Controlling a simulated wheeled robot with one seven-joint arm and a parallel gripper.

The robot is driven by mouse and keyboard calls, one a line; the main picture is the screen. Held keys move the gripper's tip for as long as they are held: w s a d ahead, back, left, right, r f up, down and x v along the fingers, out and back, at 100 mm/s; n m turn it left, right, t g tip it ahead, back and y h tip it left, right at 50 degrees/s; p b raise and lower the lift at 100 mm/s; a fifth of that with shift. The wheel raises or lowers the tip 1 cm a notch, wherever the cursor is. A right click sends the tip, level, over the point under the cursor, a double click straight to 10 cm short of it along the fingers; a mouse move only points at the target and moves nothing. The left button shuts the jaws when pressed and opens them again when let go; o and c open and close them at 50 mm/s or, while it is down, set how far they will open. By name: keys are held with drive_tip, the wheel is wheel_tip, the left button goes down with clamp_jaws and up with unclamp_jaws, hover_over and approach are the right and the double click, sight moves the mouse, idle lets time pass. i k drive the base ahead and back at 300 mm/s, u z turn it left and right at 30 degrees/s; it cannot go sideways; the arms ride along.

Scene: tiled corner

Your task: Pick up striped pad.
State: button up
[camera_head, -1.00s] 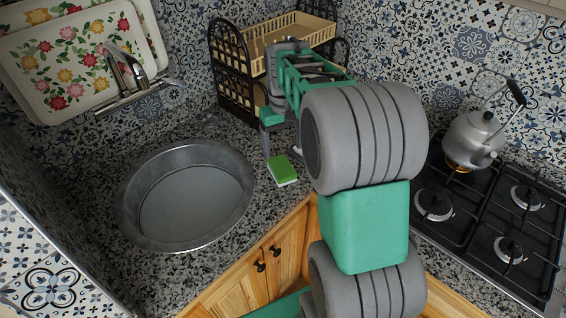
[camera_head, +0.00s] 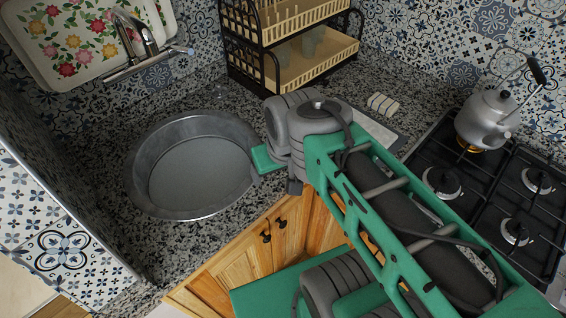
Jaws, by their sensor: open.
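The striped pad (camera_head: 383,104) is a small pale block with darker stripes. It lies on the granite counter in front of the rack, beyond my arm. My gripper (camera_head: 277,172) is at the right rim of the round metal basin, left of and nearer than the pad, well apart from it. One green finger shows clearly at the wrist's left; the rest is partly hidden by the wrist. The jaws are open, and I see nothing held between them.
A flat grey board (camera_head: 376,131) lies behind my wrist, partly hidden. A two-tier rack (camera_head: 300,60) stands at the back. The metal basin (camera_head: 243,128) is at left. The stove (camera_head: 480,195) with a kettle (camera_head: 487,118) is at right.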

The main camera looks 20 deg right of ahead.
sight(384, 105)
drive_tip(key=u, duration=0.05)
drive_tip(key=k, duration=0.95)
drive_tip(key=u, duration=0.9)
drive_tip(key=i, duration=0.65)
drive_tip(key=z, duration=2.25)
drive_tip(key=i, duration=0.45)
drive_tip(key=z, duration=0.05)
